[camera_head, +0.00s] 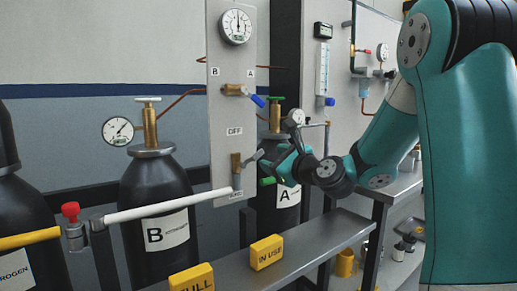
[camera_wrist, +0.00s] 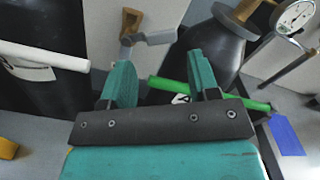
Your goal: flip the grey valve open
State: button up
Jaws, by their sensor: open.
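The grey valve has a grey lever (camera_head: 250,158) on a brass body low on the upright grey panel (camera_head: 222,110). The lever slants up to the right in the head view. In the wrist view the grey lever (camera_wrist: 155,38) and its brass top lie just beyond my fingertips, roughly in line with the gap between them. My gripper (camera_head: 272,165) is to the right of the valve. In the wrist view my gripper (camera_wrist: 158,68) has its two teal fingers wide apart with nothing between them. I see no clear contact with the lever.
A blue-handled valve (camera_head: 256,99) and a gauge (camera_head: 236,25) sit higher on the panel. A white rail (camera_head: 160,206) runs to the left. A green bar (camera_wrist: 175,86) passes close behind my fingers. Black cylinders B (camera_head: 150,195) and A (camera_head: 280,205) stand behind the shelf (camera_head: 320,238).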

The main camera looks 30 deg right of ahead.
aim_at(258, 153)
jog(key=w+p, duration=0.1)
jog(key=w, duration=0.6)
jog(key=shift+w+a, duration=0.1)
jog(key=shift+w, duration=0.05)
jog(key=c, duration=1)
